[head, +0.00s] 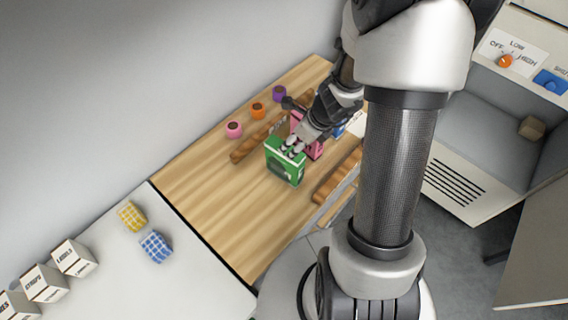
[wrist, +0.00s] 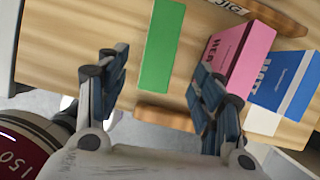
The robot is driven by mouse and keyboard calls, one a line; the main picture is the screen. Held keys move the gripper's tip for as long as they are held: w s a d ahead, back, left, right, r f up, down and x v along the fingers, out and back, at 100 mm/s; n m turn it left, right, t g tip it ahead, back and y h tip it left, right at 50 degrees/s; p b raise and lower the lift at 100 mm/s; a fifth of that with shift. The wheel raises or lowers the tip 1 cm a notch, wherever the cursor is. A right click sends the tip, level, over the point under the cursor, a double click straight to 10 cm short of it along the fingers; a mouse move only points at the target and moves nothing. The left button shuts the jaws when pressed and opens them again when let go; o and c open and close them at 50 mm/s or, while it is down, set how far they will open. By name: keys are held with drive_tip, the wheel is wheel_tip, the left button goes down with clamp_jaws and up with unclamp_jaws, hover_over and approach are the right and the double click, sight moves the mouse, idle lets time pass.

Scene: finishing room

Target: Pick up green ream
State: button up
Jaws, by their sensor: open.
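The green ream (head: 285,170) stands on the wooden table, with a white mark on its front. My gripper (head: 293,148) is over its top edge in the head view. In the wrist view, the green top of the ream (wrist: 161,45) lies between the two spread fingers of my gripper (wrist: 158,75), slightly beyond them. The gripper is open and holds nothing. The right finger is close beside the pink ream (wrist: 236,55); I cannot tell whether they touch. A blue ream (wrist: 284,82) stands past the pink one. My gripper partly hides the reams in the head view.
Wooden rails run behind (head: 248,148) and in front (head: 338,175) of the reams on the table (head: 205,185). Pink (head: 234,129), orange (head: 258,110) and purple (head: 279,93) rolls stand along the back. The table's left part is clear. A white counter (head: 185,285) adjoins it.

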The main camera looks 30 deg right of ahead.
sight(288, 150)
drive_tip(key=b+x, duration=0.2)
drive_tip(key=x, duration=0.4)
drive_tip(key=shift+b, duration=0.3)
drive_tip(key=shift+b+x, duration=1.5)
drive_tip(key=shift+x, duration=1.05)
drive_tip(key=shift+s+f+b, duration=0.1)
drive_tip(key=shift+f+b, duration=0.15)
drive_tip(key=shift+b, duration=0.05)
clamp_jaws()
